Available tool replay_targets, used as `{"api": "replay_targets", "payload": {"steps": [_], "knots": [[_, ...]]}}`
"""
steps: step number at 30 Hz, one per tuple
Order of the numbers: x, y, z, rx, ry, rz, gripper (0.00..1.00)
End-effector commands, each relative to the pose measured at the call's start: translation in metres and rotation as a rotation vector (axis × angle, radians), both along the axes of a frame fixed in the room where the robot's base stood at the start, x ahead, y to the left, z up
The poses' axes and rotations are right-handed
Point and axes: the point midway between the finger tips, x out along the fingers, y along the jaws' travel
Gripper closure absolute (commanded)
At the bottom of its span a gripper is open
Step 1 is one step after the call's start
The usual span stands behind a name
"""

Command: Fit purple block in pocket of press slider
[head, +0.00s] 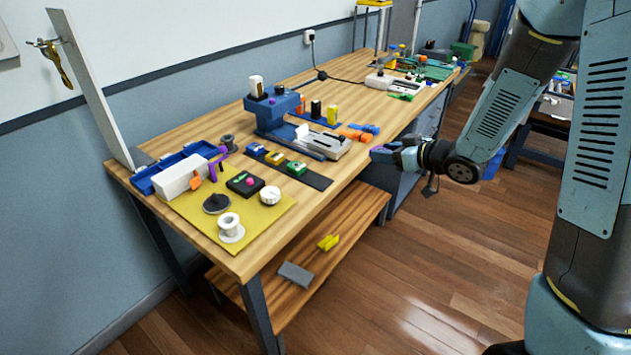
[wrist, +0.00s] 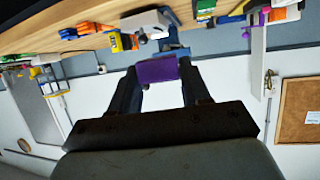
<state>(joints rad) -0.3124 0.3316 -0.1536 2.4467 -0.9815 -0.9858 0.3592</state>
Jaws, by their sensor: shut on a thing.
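My gripper (head: 384,153) is held out past the bench's front edge, right of the press. In the wrist view my gripper (wrist: 157,82) is shut on the purple block (wrist: 157,69), which sits between the fingertips. In the head view I cannot make out the block at the fingers. The blue press (head: 272,112) stands on the bench, with its light grey slider (head: 325,146) pointing toward the front edge. The slider is apart from my gripper. Its pocket is too small to make out. The wrist view appears upside down, with the bench along its top.
A dark strip with coloured blocks (head: 297,168) lies left of the slider. Orange and blue pieces (head: 358,133) lie right of it. A yellow mat (head: 262,218) carries spools and a dial. The lower shelf (head: 345,225) holds a yellow piece. Open floor lies in front.

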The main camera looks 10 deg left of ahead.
Motion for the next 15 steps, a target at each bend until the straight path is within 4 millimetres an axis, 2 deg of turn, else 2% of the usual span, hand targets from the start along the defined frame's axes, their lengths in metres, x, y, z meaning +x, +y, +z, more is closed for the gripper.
{"api": "replay_targets", "payload": {"steps": [1, 6, 15], "knots": [[-0.006, 0.004, 0.010, 0.001, -0.006, 0.033, 0.96], [-0.021, 0.014, 0.025, 0.001, -0.003, 0.108, 0.96], [-0.026, 0.016, 0.029, 0.001, 0.000, 0.129, 0.96]]}}
